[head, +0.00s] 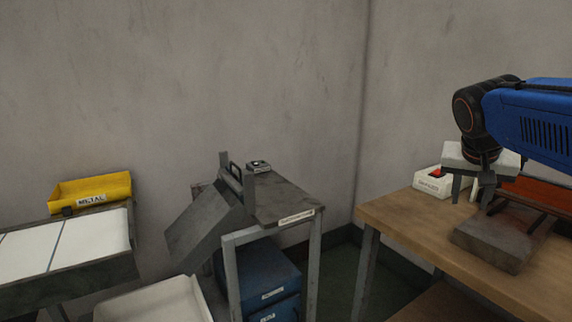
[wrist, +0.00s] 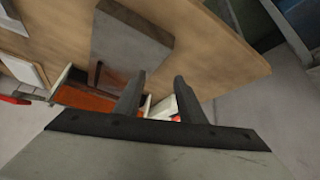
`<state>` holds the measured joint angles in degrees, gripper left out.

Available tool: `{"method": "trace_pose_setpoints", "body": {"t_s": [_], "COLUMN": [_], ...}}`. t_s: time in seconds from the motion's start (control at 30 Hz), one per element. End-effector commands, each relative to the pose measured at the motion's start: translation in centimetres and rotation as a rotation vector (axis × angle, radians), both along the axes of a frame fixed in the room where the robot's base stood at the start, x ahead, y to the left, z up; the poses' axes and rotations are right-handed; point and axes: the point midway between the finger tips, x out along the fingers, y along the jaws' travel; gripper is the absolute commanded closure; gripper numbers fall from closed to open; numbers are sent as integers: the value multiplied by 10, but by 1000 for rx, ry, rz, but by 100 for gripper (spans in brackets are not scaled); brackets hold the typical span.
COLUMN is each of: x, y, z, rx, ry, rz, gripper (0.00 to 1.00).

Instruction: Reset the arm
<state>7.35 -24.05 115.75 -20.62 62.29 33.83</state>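My gripper (head: 472,188) hangs from the blue arm over the wooden bench at the right of the head view. In the wrist view its two dark fingers (wrist: 160,88) stand apart with a gap between them. Nothing shows between the fingers, so it is open and empty. A grey-brown block (head: 503,236) lies on the bench just to the right of and below the fingers. The block also shows beyond the fingers in the wrist view (wrist: 131,38).
The wooden bench (head: 410,225) holds a white box with a red switch (head: 432,181) and an orange-red tray (head: 540,192). A metal stand (head: 290,203) with a tilted plate is mid-view, blue bins (head: 262,275) beneath. A yellow METAL bin (head: 90,190) sits at left by a white-topped table (head: 65,243).

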Motion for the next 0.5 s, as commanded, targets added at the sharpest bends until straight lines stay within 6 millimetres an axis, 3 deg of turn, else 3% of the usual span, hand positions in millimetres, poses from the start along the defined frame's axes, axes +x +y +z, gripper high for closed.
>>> {"method": "trace_pose_setpoints", "body": {"t_s": [0.03, 0.2, 0.5], "x": [-18, -70, -150], "y": [15, 59, 115], "z": [-17, -75, -168], "rx": [12, 49, 97], "ry": [17, 69, 119], "rz": [58, 258, 550], "gripper": [64, 64, 64]}}
